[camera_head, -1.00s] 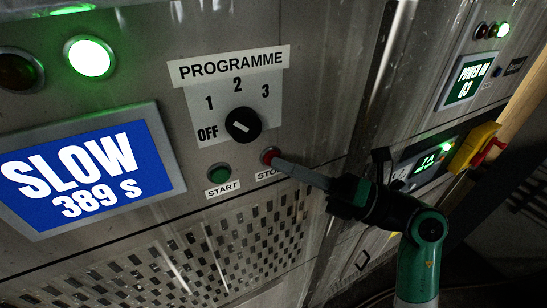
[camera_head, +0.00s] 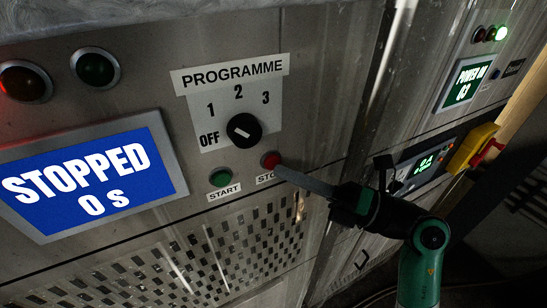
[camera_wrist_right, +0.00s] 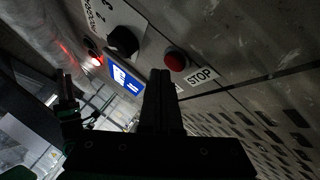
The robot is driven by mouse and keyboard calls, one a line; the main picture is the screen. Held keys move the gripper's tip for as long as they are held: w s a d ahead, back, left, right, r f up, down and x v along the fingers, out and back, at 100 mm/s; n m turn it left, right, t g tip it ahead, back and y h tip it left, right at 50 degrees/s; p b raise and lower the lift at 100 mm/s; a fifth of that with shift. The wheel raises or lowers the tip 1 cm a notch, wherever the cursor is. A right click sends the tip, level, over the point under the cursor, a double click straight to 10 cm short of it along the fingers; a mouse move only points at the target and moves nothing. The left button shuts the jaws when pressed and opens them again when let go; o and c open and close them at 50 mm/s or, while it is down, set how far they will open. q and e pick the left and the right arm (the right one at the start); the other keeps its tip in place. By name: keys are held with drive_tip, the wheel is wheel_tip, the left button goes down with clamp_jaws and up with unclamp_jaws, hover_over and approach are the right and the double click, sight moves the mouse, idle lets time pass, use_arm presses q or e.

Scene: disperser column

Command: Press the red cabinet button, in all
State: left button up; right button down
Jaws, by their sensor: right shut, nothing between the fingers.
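The red stop button (camera_head: 271,160) is on the metal cabinet front, above a label partly hidden by my right gripper. My right gripper (camera_head: 284,171) is shut and empty, its tips just below and right of the button in the head view. In the right wrist view the red button (camera_wrist_right: 176,61) shows whole beside the STOP label, with the shut fingers (camera_wrist_right: 160,76) a little to its left; they look apart from it. The display (camera_head: 90,185) reads "STOPPED 0 s". My left gripper is not in view.
A green START button (camera_head: 220,177) sits left of the red one. The black programme knob (camera_head: 243,130) is above them. A perforated panel (camera_head: 200,255) lies below. A yellow switch with a red handle (camera_head: 474,148) is at the right.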

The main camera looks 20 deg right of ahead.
drive_tip(key=shift+s, duration=0.2)
drive_tip(key=shift+s, duration=0.1)
drive_tip(key=s+p, duration=0.2)
drive_tip(key=s, duration=0.1)
drive_tip(key=s+p, duration=0.1)
drive_tip(key=shift+s+d, duration=0.3)
drive_tip(key=shift+s, duration=0.1)
drive_tip(key=shift+a, duration=0.1)
idle(0.5)
